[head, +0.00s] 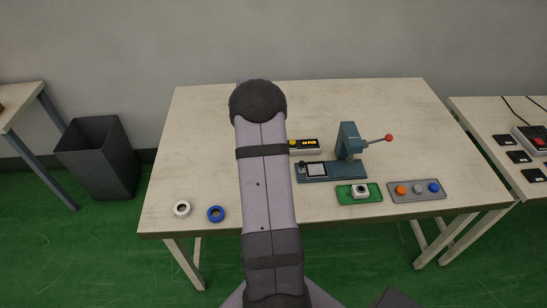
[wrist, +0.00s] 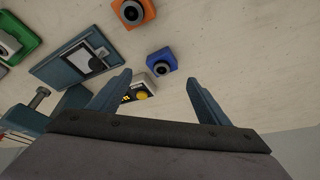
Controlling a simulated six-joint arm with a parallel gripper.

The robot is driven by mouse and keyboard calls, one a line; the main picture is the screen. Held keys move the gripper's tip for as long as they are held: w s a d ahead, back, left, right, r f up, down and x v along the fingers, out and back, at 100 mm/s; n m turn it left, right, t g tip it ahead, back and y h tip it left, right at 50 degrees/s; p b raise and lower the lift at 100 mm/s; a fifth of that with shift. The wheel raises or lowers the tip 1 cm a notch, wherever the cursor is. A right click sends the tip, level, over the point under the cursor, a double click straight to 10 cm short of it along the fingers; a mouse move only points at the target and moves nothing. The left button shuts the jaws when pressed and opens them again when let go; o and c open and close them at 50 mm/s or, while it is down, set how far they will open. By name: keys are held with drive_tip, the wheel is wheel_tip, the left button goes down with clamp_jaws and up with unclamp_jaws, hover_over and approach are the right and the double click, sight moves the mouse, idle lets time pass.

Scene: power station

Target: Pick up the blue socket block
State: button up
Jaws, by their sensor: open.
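The blue socket block (wrist: 162,61) shows in the wrist view as a blue square piece with a dark round socket on top. It lies on the pale table. My gripper (wrist: 160,77) is open and empty. In the picture, its two fingers reach up just below the block, one to each side. The height between fingers and block is hard to judge. In the head view my arm covers the middle of the table, and I see neither the block nor my gripper there.
An orange socket block (wrist: 132,11) lies near the blue one. A yellow-buttoned display box (head: 304,145) and a teal lever press (head: 348,142) stand on the table (head: 400,95). A green pad (head: 344,193), a grey button panel (head: 416,195), a white ring (head: 181,209) and blue ring (head: 216,214) lie near the front.

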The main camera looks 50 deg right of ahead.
drive_tip(key=shift+p+x, duration=0.85)
drive_tip(key=shift+x, duration=1.5)
drive_tip(key=shift+a, duration=0.15)
drive_tip(key=c, duration=1.1)
